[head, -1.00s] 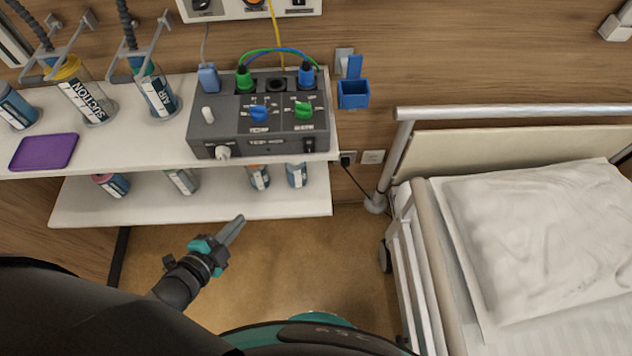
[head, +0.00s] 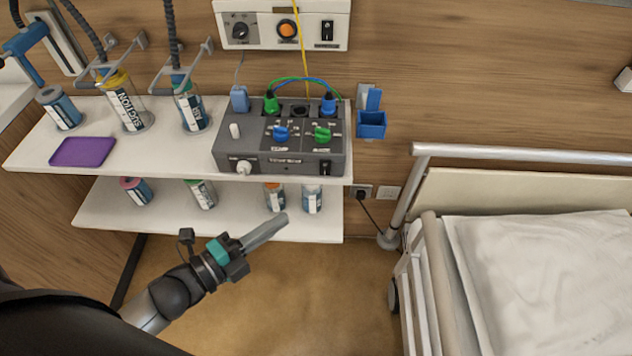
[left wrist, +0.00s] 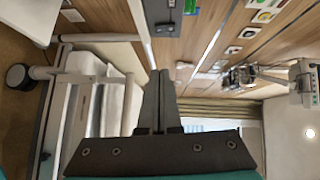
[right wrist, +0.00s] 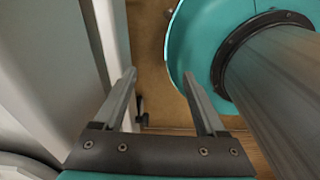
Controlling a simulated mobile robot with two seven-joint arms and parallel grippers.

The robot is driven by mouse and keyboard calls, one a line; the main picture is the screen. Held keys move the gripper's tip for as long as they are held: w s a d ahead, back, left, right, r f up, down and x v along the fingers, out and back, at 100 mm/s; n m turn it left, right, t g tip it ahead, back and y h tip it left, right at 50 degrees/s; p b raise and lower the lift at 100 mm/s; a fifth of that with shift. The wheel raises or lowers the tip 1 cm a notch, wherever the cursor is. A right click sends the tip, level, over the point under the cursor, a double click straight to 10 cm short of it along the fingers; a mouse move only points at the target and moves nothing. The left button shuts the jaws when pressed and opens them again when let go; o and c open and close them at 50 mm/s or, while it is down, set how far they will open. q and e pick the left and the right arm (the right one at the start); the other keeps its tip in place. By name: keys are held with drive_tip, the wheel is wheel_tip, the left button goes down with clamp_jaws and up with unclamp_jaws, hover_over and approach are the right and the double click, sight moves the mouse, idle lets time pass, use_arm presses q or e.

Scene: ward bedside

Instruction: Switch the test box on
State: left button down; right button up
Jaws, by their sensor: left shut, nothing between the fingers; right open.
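The test box (head: 222,150) is a dark grey case on the upper white shelf (head: 120,152) in the head view. Its top has a blue knob (head: 281,133), a green knob (head: 323,134), a white lever (head: 235,130) and green and blue plugs. Its front has a white round knob (head: 243,168) at left and a small black switch (head: 325,167) at right; its setting is too small to tell. My left gripper (head: 284,219) is shut and empty, in front of the lower shelf and below the box. My right gripper (right wrist: 158,76) is open and empty, above the floor.
Suction and air jars (head: 125,110) and a purple tray (head: 83,151) stand left of the box. A blue holder (head: 371,125) hangs on the wall at its right. A wall panel (head: 265,33) is above. The bed (head: 540,260) stands at right.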

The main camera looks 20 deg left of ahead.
use_arm(q)
approach(328, 173)
drive_tip(key=w+d, duration=0.1)
drive_tip(key=d, duration=0.3)
drive_tip(key=shift+w+a+f+b, duration=0.15)
drive_tip(key=shift+w+b, duration=0.1)
drive_tip(key=shift+w, duration=0.45)
drive_tip(key=shift+w+a+f+b, duration=0.1)
drive_tip(key=shift+w+f+b, duration=0.1)
drive_tip(key=shift+w, duration=0.5)
drive_tip(key=shift+w+a+f+b, duration=0.1)
drive_tip(key=shift+w+b, duration=0.15)
drive_tip(key=shift+w, duration=0.45)
drive_tip(key=shift+w+f+b, duration=0.2)
drive_tip(key=shift+b, duration=0.55)
drive_tip(key=shift+r+t, duration=0.1)
drive_tip(key=shift+t, duration=0.2)
drive_tip(key=shift+r, duration=0.1)
drive_tip(key=shift+a, duration=0.1)
